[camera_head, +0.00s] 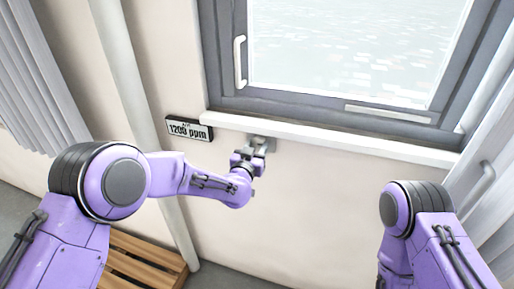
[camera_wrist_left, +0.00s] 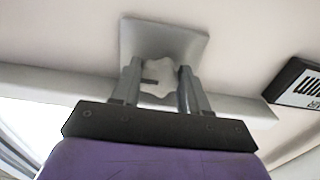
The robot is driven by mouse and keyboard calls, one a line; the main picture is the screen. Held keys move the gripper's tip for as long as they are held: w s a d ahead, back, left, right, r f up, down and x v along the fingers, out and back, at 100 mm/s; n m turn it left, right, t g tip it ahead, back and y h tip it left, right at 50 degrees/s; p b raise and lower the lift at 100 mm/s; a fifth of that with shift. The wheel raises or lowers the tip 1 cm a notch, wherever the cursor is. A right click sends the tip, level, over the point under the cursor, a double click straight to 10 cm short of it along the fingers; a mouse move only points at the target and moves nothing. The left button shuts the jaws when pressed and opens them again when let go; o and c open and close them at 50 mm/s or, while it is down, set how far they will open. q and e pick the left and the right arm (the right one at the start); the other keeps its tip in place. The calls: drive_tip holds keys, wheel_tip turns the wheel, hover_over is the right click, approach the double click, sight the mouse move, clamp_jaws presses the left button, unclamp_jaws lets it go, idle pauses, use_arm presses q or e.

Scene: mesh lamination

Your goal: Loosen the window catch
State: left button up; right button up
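A small grey catch with a lobed, pale knob (camera_wrist_left: 158,78) on a square plate (camera_wrist_left: 190,42) is fixed to the wall. In the head view the catch (camera_head: 262,141) sits just under the window sill. My left gripper (camera_head: 248,158) is at it, partly covering it. In the left wrist view the two fingers of my left gripper (camera_wrist_left: 160,88) stand on either side of the knob, and no clear gap shows between them and it. My right arm shows at the lower right of the head view, but its gripper is out of sight.
The grey-framed window (camera_head: 318,108) has a white handle (camera_head: 240,62) on its left side. A white sill (camera_head: 335,142) runs below it. A "1200 ppm" display (camera_head: 189,129) hangs left of the catch. A wooden slatted pallet (camera_head: 150,262) stands below, beside a pipe (camera_head: 137,95).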

use_arm(q)
drive_tip(key=shift+d+f+n+b, duration=0.1)
drive_tip(key=shift+f+n+b, duration=0.1)
drive_tip(key=shift+n+b, duration=1.15)
drive_tip(key=n+b, duration=0.3)
drive_tip(key=n, duration=0.2)
drive_tip(key=shift+d+n, duration=0.1)
drive_tip(key=shift+n, duration=0.25)
drive_tip(key=n+b, duration=0.4)
drive_tip(key=n, duration=0.1)
drive_tip(key=shift+s+d+r, duration=0.1)
drive_tip(key=shift+r, duration=0.05)
drive_tip(key=shift+r+n+b, duration=0.2)
drive_tip(key=shift+n+b, duration=1.1)
drive_tip(key=shift+n, duration=0.9)
drive_tip(key=o, duration=1.1)
drive_tip(key=shift+r, duration=0.1)
drive_tip(key=shift+c, duration=0.2)
drive_tip(key=shift+r, duration=0.1)
